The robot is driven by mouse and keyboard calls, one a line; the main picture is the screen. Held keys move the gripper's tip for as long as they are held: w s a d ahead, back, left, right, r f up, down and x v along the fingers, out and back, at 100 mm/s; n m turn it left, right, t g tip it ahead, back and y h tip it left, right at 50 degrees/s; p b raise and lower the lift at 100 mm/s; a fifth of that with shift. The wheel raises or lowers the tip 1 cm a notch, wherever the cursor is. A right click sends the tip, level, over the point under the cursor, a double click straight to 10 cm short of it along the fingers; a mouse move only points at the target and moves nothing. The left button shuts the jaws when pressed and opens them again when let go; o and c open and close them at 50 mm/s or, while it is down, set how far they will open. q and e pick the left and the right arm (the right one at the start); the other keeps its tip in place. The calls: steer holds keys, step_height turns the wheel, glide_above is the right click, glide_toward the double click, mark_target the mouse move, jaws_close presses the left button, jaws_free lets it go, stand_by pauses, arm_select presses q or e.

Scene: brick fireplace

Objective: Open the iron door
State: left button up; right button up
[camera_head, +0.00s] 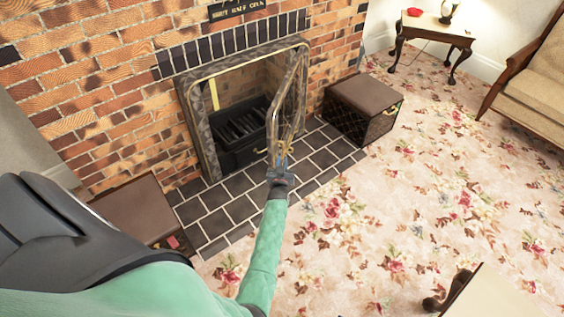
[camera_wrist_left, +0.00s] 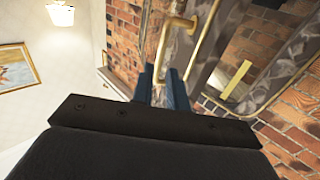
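The iron door (camera_head: 289,100) is a framed panel with brass-coloured trim. It stands swung out from the fireplace opening, hinged on the right side. My left gripper (camera_head: 280,168) is at the door's near lower end, with the arm reaching up from below. In the left wrist view, the two blue fingers (camera_wrist_left: 164,90) stand on either side of the brass handle (camera_wrist_left: 178,28), whose lower end runs down between them. The fingers look closed on it, though the contact is partly hidden. The door (camera_wrist_left: 205,45) rises behind the handle. My right gripper is not in view.
The fireplace frame (camera_head: 203,138) surrounds a dark grate (camera_head: 238,128). A brown-topped box (camera_head: 364,97) stands right of the dark tile hearth (camera_head: 233,208); another box (camera_head: 138,208) stands left. Floral carpet (camera_head: 410,200) is open to the right. A chair (camera_head: 540,75) is farther off.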

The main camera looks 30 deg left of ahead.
arm_select(q)
steer(key=shift+s+d, duration=0.2)
steer(key=shift+s, duration=0.15)
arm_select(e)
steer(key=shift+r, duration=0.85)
